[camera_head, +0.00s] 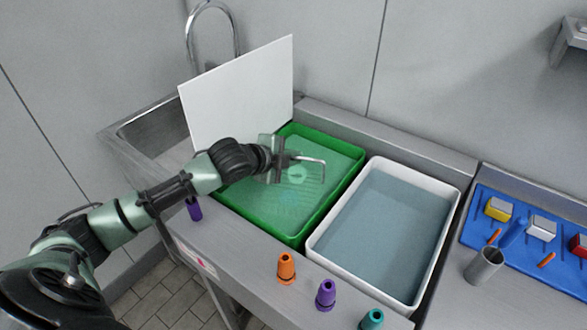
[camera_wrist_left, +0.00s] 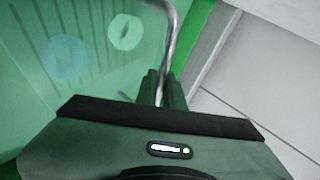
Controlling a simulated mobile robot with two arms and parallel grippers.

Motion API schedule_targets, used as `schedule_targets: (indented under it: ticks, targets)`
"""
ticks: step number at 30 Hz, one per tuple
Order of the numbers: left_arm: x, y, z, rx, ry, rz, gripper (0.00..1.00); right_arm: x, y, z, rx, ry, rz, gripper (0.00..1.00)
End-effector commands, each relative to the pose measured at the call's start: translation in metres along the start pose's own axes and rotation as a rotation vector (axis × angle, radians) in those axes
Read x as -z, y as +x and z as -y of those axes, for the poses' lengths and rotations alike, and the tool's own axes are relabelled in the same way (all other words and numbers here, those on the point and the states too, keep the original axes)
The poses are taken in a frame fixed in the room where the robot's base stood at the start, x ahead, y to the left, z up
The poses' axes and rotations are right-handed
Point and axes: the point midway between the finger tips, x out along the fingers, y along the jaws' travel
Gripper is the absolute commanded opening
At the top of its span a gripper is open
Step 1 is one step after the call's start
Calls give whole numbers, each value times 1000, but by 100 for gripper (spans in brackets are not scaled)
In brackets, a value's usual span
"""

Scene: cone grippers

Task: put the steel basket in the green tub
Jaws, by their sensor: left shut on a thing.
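The green tub (camera_head: 352,178) stands in the counter and holds a greenish, see-through liquid. The steel basket's bent handle (camera_head: 316,161) rises out of the tub, and its slatted body shows dimly under the liquid. A pale green ring (camera_head: 297,175) and a bluish round piece show in the basket area. My left gripper (camera_head: 284,160) is over the tub, shut on the handle. In the left wrist view the steel rod (camera_wrist_left: 172,40) runs up from between the fingers (camera_wrist_left: 162,88). My right gripper is not in view.
A white tub (camera_head: 313,242) with blue-grey liquid stands right of the green one. A white panel (camera_head: 240,92) stands behind, at the left. Orange (camera_head: 286,267), purple (camera_head: 326,294) and teal (camera_head: 372,320) cones line the front edge. A blue board (camera_head: 550,262) and steel cup (camera_head: 484,267) are at right.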

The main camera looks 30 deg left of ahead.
Motion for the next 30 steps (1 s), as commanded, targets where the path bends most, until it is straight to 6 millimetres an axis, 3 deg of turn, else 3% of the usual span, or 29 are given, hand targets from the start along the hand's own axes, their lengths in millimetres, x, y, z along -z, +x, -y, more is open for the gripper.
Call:
schedule_targets:
  ticks: [5,12,22,25,30]
  targets:
    - [-2,6,-8,4,-1,-2,0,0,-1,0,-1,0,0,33]
    - [-8,22,-33,3,-1,-2,0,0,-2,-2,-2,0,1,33]
    - [-9,23,-36,5,1,-2,0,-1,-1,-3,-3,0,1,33]
    - [-10,24,-37,2,0,-1,31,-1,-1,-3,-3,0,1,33]
    - [-10,24,-37,2,0,-1,31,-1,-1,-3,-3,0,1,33]
